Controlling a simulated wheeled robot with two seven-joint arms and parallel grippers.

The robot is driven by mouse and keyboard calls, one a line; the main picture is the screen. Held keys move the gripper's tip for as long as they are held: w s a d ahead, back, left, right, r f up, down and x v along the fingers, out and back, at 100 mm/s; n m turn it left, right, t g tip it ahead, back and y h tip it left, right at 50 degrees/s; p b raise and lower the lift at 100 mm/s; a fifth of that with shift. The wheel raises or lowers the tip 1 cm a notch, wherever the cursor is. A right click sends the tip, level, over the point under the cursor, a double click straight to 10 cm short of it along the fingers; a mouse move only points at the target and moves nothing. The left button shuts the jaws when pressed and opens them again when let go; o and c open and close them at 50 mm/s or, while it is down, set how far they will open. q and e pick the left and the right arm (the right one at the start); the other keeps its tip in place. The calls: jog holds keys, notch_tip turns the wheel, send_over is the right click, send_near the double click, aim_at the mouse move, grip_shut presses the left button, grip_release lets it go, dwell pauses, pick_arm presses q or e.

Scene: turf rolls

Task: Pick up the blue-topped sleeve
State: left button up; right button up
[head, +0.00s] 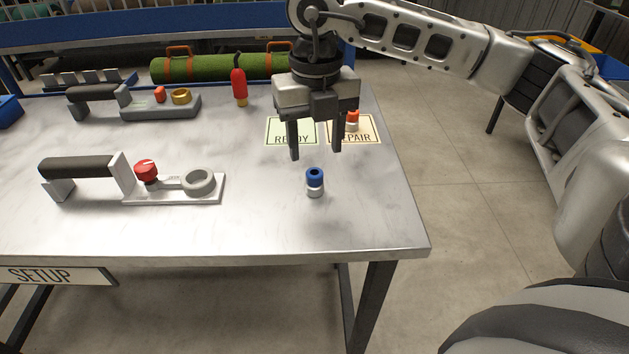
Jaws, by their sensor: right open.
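The blue-topped sleeve (315,183) stands upright on the metal table near its right front part. It has a blue upper ring with a dark hole and a silver-white lower part. My right gripper (316,153) is open and empty, pointing down, with its fingers apart. In the picture it is just above the sleeve and appears somewhat behind and above it; nothing is between the fingers but the view of the table cards. My left gripper is not in view.
A white tool (190,184) with a red knob lies left. A grey tool (150,108), a red bottle (239,85) and a turf roll (225,68) are farther back. Table around the sleeve is clear.

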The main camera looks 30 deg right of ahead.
aim_at(314, 172)
notch_tip(314, 172, down, 5)
jog(key=shift+a+f, duration=0.1)
jog(key=shift+a, duration=0.05)
jog(key=shift+c, duration=0.3)
jog(key=c, duration=1)
jog(key=shift+c, duration=0.2)
